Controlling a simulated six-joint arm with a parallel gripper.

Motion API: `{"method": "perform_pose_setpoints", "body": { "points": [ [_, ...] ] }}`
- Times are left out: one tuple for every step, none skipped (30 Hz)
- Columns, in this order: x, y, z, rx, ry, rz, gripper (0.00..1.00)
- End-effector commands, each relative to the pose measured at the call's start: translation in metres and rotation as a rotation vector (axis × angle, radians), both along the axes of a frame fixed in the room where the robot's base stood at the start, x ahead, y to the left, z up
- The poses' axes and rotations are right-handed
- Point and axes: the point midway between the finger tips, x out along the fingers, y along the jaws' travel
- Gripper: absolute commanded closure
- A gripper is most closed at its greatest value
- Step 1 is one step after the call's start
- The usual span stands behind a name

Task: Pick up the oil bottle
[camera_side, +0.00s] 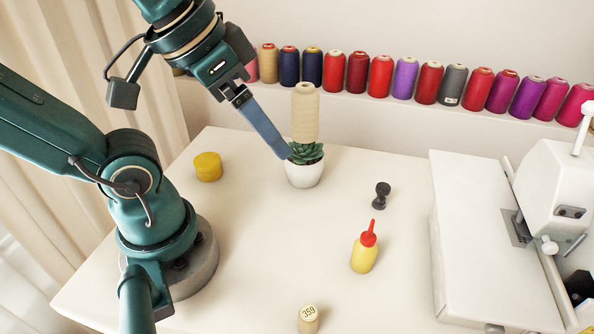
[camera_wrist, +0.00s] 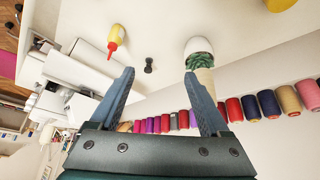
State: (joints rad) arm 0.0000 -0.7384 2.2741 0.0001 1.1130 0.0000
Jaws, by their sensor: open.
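The oil bottle (camera_side: 364,252) is a small yellow bottle with a red nozzle, upright on the white table in front of the sewing machine. In the wrist view the oil bottle (camera_wrist: 116,38) is at the upper left, beyond the left finger. My gripper (camera_side: 286,154) is seen edge-on in the side view, up and left of the bottle, near the potted plant. In the wrist view my gripper (camera_wrist: 160,80) has its two blue fingers wide apart with nothing between them. It is well apart from the bottle.
A potted succulent (camera_side: 305,172) is close to my fingertips, with a beige thread cone (camera_side: 305,112) behind it. A dark spool-like piece (camera_side: 381,195), a yellow round tin (camera_side: 208,166) and a spool marked 359 (camera_side: 309,318) stand around. The sewing machine (camera_side: 500,240) fills the right. The table's middle is clear.

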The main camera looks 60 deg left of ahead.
Motion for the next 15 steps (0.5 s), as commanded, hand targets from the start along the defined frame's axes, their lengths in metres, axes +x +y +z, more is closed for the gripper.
{"method": "perform_pose_setpoints", "body": {
  "points": [
    [0.001,0.000,0.010,0.000,-0.005,0.000,0.20],
    [0.000,-0.005,0.004,-0.045,0.041,0.028,0.20],
    [-0.001,-0.013,-0.002,-0.110,0.093,0.068,0.20],
    [-0.001,-0.018,-0.006,-0.155,0.128,0.096,0.20],
    [-0.001,-0.024,-0.008,-0.200,0.163,0.127,0.20],
    [-0.001,-0.031,-0.011,-0.263,0.211,0.171,0.20],
    [-0.001,-0.037,-0.013,-0.311,0.248,0.205,0.20],
    [0.000,-0.043,-0.015,-0.359,0.287,0.242,0.20],
    [0.001,-0.051,-0.016,-0.428,0.342,0.296,0.20],
    [0.002,-0.057,-0.017,-0.481,0.386,0.340,0.20],
    [0.004,-0.063,-0.018,-0.538,0.431,0.388,0.20],
    [0.007,-0.071,-0.018,-0.615,0.496,0.456,0.20],
    [0.010,-0.076,-0.017,-0.675,0.547,0.513,0.20],
    [0.013,-0.082,-0.016,-0.737,0.599,0.571,0.20],
    [0.019,-0.088,-0.014,-0.817,0.666,0.651,0.20]
  ]
}}
